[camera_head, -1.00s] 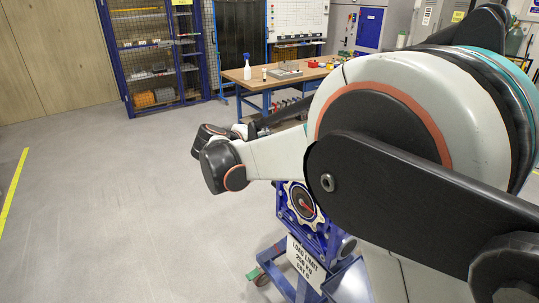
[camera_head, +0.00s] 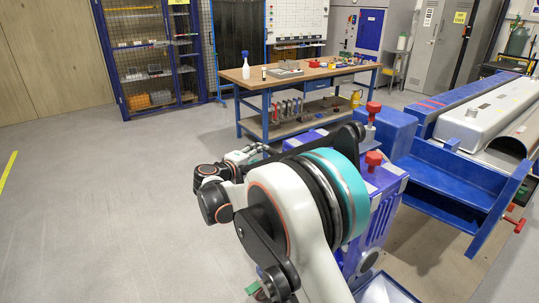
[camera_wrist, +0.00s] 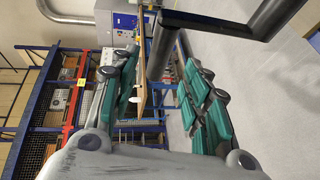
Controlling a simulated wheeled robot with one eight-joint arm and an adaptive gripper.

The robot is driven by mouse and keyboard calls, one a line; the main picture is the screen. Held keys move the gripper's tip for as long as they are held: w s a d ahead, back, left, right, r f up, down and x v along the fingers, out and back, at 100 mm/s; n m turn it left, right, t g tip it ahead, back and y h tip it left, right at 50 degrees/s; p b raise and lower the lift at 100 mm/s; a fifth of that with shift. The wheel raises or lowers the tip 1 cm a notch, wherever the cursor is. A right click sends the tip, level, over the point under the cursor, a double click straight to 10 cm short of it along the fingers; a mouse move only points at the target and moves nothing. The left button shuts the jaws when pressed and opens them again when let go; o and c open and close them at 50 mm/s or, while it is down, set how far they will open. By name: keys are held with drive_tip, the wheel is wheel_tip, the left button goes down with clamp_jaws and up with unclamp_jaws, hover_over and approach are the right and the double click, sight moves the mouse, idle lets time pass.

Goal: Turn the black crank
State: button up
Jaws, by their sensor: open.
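The black crank (camera_wrist: 220,27) shows at the top of the wrist view as a dark bar with a round grip. The grip (camera_wrist: 158,55) reaches down into the gap between the fingers of my gripper (camera_wrist: 157,46). My gripper is open, with a teal-padded finger on each side of the grip; I cannot tell whether either touches it. In the head view my gripper (camera_head: 246,154) is small and partly hidden beyond my wrist.
Red knobs (camera_head: 374,159) stand up from the jig. A workbench (camera_head: 300,80) with a spray bottle (camera_head: 246,67) is behind. A blue-framed machine (camera_head: 450,190) fills the right. A mesh cage (camera_head: 150,50) is at the back left. The floor (camera_head: 90,210) on the left is clear.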

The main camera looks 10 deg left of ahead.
drive_tip(key=b+x, duration=0.1)
drive_tip(key=x, duration=0.6)
drive_tip(key=shift+w+b, duration=0.1)
drive_tip(key=shift+b, duration=0.3)
drive_tip(key=shift+c, duration=0.3)
clamp_jaws()
